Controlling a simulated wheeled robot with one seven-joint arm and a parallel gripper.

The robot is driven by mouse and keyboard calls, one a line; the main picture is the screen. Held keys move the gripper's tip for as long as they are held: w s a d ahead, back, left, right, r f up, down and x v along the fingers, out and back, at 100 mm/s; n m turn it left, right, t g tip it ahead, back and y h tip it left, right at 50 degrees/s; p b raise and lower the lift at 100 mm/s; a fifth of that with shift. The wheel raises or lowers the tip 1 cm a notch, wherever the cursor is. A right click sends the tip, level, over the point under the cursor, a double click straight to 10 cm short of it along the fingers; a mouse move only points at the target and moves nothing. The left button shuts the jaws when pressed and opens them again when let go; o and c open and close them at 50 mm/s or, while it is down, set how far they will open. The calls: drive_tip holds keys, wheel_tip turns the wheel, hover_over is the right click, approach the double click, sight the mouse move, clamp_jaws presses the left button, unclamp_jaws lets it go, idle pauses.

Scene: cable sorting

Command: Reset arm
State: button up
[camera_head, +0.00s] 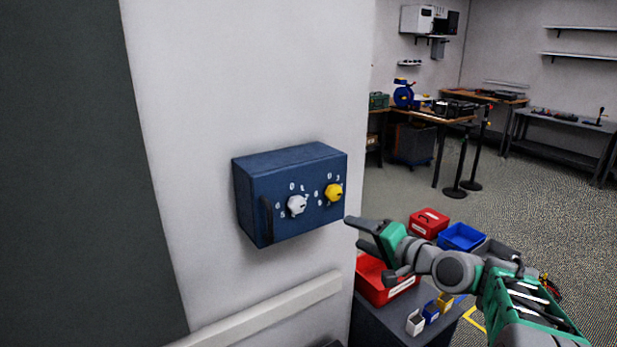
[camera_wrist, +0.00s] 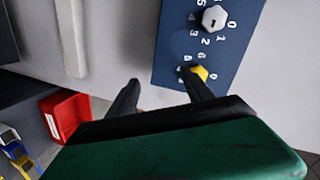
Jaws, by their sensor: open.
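My gripper (camera_head: 358,233) is at the end of my arm, just to the right of a blue wall box (camera_head: 262,215) in the head view. In the wrist view my gripper (camera_wrist: 163,85) has its two dark fingers spread apart with nothing between them. The box carries a white knob (camera_head: 297,205) and a yellow knob (camera_head: 334,193), with numbers around each. In the wrist view one finger overlaps the yellow knob (camera_wrist: 200,73) and partly hides it; I cannot tell whether they touch. The white knob (camera_wrist: 213,19) is clear there.
A dark table (camera_head: 382,325) below my arm bears a red bin (camera_head: 373,284) and small white, blue and yellow bins. More red and blue bins (camera_head: 462,237) are behind. A white rail (camera_head: 270,312) runs along the wall below the box. Workbenches stand at the back.

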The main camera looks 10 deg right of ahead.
drive_tip(key=s+d+f+n+g+h, duration=0.1)
drive_tip(key=s+d+f+g+h, duration=0.2)
drive_tip(key=f, duration=0.6)
drive_tip(key=s+d+f+n+g+h, duration=0.1)
drive_tip(key=s+d+f+n+g, duration=0.2)
drive_tip(key=s+f, duration=0.45)
drive_tip(key=s+d+f+g+h, duration=0.2)
drive_tip(key=s+f+g, duration=0.4)
drive_tip(key=s, duration=0.5)
drive_tip(key=s+a+r+h, duration=0.2)
drive_tip(key=s+a, duration=0.1)
drive_tip(key=s, duration=0.3)
drive_tip(key=w+a+r+n+t, duration=0.1)
drive_tip(key=w+a+r+n, duration=0.2)
drive_tip(key=a, duration=0.6)
drive_tip(key=shift+a+r+n+t+y, duration=0.15)
drive_tip(key=shift+r+n+t+y, duration=0.35)
drive_tip(key=shift+r, duration=0.85)
drive_tip(key=shift+w, duration=0.1)
